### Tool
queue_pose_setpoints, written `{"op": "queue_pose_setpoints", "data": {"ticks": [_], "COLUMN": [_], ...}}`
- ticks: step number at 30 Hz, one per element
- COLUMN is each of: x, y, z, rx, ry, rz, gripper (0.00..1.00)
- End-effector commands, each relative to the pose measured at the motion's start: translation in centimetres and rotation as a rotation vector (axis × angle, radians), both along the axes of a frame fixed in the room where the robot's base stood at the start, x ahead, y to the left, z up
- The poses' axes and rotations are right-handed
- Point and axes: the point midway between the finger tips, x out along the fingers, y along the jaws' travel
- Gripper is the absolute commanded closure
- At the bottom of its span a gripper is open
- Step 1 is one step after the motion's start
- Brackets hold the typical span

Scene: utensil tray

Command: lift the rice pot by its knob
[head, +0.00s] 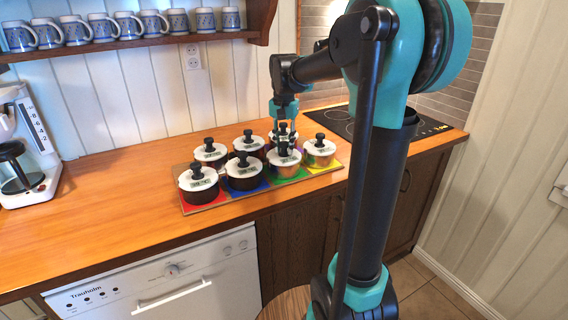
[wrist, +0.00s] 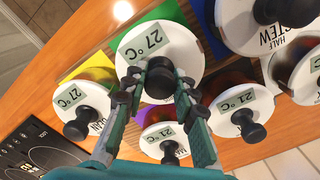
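Several lidded pots with white lids, black knobs and temperature labels stand close together. A pot labelled 27 °C (wrist: 184,42) lies under my gripper (wrist: 160,80) in the wrist view. Its black knob (wrist: 158,88) sits between my two fingers, which look closed in on it from both sides. My fingers cover the rest of that lid's lettering, so I cannot read its name or confirm that it is the rice pot. In the head view my gripper (head: 284,133) reaches down at the right-middle of the group, over the front pot (head: 283,171) on green.
The pots stand on a coloured board (head: 226,199) near the counter's front edge. Neighbouring knobs crowd my fingers, including a stew pot's (wrist: 272,10). A black hob (head: 420,126) is at the right, a coffee maker (head: 25,150) at the left.

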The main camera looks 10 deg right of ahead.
Motion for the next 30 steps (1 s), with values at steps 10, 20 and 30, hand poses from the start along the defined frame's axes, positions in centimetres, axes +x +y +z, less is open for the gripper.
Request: {"op": "queue_pose_setpoints", "data": {"ticks": [10, 20, 30], "x": [0.0, 0.0, 0.0], "y": [0.0, 0.0, 0.0], "z": [0.0, 0.5, 6.1], "rx": [0.0, 0.0, 0.0], "ry": [0.0, 0.0, 0.0], "rz": [0.0, 0.0, 0.0], "gripper": [1.0, 1.0, 1.0]}}
